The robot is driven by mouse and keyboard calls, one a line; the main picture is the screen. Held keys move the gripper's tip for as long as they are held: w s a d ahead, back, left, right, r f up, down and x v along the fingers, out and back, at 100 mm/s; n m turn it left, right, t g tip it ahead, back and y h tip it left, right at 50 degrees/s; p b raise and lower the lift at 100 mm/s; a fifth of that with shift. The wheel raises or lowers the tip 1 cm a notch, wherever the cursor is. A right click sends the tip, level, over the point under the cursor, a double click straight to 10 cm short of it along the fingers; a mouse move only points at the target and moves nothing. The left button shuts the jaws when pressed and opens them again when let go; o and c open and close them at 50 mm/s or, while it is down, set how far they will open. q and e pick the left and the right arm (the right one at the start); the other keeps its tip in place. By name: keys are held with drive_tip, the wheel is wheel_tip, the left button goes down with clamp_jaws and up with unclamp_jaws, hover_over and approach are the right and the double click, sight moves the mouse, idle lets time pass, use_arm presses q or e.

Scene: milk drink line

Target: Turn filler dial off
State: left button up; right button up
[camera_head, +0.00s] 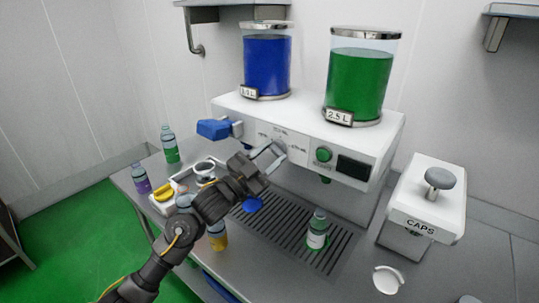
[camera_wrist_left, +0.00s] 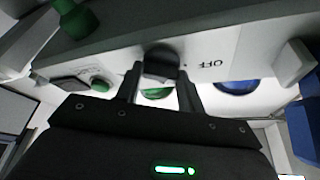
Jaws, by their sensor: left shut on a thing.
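The white filler (camera_head: 230,108) stands at the back of the table, with printed volume labels on its front. My left gripper (camera_head: 274,156) is at that front, around the dial. In the left wrist view the dark filler dial (camera_wrist_left: 161,63) sits between the two fingers of my left gripper (camera_wrist_left: 163,80), which is shut on it. The word OFF (camera_wrist_left: 208,64) shows upside down beside the dial. In the head view the fingers mostly hide the dial, so its setting cannot be told. My right gripper is not in view.
A blue tank (camera_head: 267,65) and a green tank (camera_head: 358,80) stand on the filler. A blue handle (camera_head: 214,129), green button (camera_head: 323,154) and dark display (camera_head: 353,167) are on it. A bottle (camera_head: 317,231) stands on the drip grate (camera_head: 285,238). A caps box (camera_head: 425,205) is at right.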

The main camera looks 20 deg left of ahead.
use_arm(q)
drive_tip(key=shift+a+r, duration=0.1)
drive_tip(key=shift+r, duration=0.3)
drive_tip(key=o, duration=0.8)
drive_tip(key=shift+o, duration=0.9)
drive_tip(key=shift+w+d+f, duration=0.2)
drive_tip(key=shift+d+f, duration=0.05)
drive_tip(key=b+v, duration=0.4)
drive_tip(key=v, duration=0.6)
drive_tip(key=shift+s+a+f, duration=0.15)
drive_tip(key=shift+s+f, duration=0.05)
drive_tip(key=shift+s, duration=0.1)
